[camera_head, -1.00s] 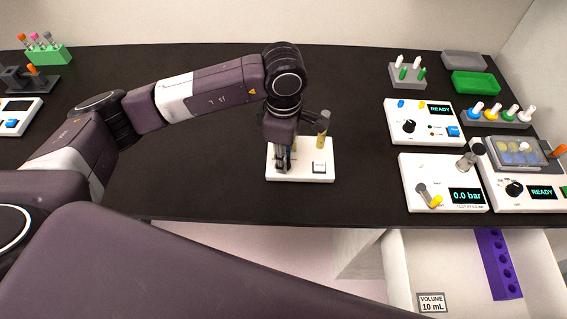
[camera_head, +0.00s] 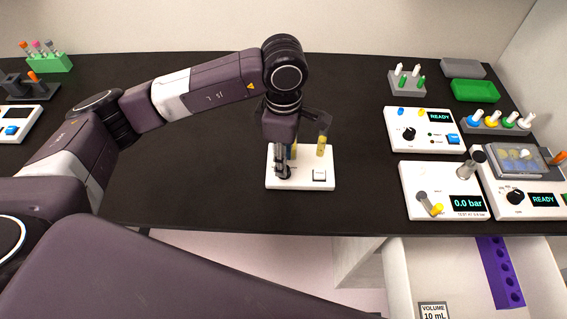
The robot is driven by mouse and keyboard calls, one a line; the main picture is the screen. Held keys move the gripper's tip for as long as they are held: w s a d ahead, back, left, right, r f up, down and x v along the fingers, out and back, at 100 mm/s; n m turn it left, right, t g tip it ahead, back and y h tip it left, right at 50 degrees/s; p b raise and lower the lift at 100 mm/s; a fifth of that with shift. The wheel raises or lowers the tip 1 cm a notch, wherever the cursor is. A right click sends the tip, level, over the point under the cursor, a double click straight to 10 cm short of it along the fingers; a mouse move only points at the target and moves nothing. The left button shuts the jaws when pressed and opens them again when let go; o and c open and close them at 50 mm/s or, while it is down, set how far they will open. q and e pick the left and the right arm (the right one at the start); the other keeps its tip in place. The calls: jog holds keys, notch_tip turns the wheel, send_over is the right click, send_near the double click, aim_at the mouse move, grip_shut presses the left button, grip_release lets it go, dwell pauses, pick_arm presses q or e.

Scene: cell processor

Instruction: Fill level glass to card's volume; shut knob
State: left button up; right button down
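The level glass stands on a white base (camera_head: 301,183) near the table's front edge. Its upright tube (camera_head: 322,143) shows yellow liquid, and a white button or label sits at the base's front right. My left gripper (camera_head: 284,168) reaches down over the left part of this base and hides the knob area. I cannot tell whether its fingers hold anything. My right gripper is not in view; a large dark arm link of mine crosses the bottom left.
A pressure unit (camera_head: 443,190) reads 0.0 bar at the right, with READY units (camera_head: 424,130) beside and behind it. Vial racks and trays (camera_head: 475,91) fill the back right. An open drawer with a purple rack (camera_head: 499,270) sits below. The table's middle is clear.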

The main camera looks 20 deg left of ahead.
pick_arm(q)
notch_tip(320, 180, up, 9)
jog(key=shift+r, duration=0.15)
dwell(0.6)
